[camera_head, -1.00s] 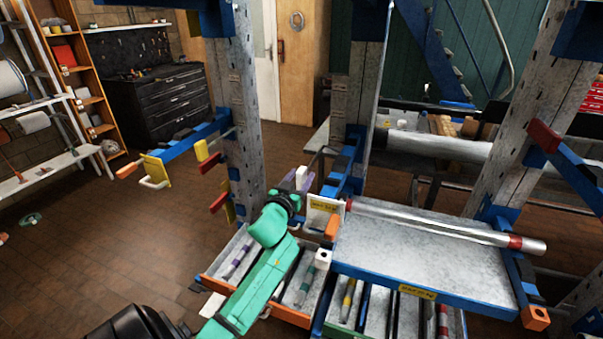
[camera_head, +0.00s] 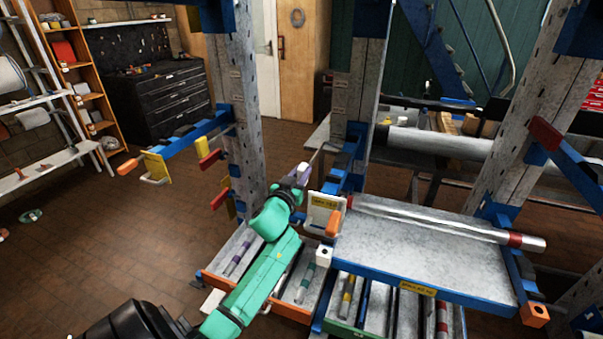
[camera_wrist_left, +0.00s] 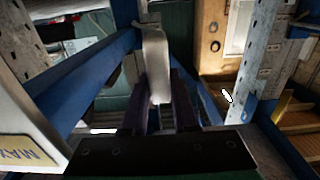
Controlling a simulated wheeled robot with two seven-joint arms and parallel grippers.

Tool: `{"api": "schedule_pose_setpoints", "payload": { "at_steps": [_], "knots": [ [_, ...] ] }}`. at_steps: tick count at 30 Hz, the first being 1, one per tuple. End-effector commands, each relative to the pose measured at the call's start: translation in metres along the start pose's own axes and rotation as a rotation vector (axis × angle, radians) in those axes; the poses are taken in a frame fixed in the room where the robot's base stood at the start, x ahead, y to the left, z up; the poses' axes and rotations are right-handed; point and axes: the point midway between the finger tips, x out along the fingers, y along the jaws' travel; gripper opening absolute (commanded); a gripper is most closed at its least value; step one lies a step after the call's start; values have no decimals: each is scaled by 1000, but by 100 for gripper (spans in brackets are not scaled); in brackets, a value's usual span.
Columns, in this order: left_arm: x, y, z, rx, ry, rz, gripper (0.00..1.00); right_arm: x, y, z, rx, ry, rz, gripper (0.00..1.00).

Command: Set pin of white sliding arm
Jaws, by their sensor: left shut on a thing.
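My left gripper (camera_head: 304,172) is at the middle upright, left of the grey shelf. It is shut on a pale, whitish pin handle (camera_wrist_left: 157,65), which stands between the dark fingers in the left wrist view. In the head view a thin grey rod (camera_head: 318,153) slants up and right from the fingertips. A blue sliding arm (camera_head: 352,170) runs along the upright just right of the gripper. A white-ended arm (camera_head: 323,253) shows below, by the shelf's left corner. Whether the rod touches a hole cannot be told. My right gripper is not in view.
A white label plate (camera_head: 322,212) and an orange arm end (camera_head: 333,223) are close beside my left gripper. The grey shelf (camera_head: 410,250) carries a long metal tube (camera_head: 440,222). Trays with rods lie below. Red and yellow handles are on the left upright (camera_head: 240,100).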

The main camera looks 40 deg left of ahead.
Motion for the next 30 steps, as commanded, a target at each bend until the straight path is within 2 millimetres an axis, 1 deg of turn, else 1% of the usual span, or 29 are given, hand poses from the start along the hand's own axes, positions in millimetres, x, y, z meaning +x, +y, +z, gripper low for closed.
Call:
{"api": "schedule_pose_setpoints", "payload": {
  "at_steps": [30],
  "knots": [
    [0, 0, 2, -1, -5, 0, 0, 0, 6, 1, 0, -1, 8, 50]
  ]
}}
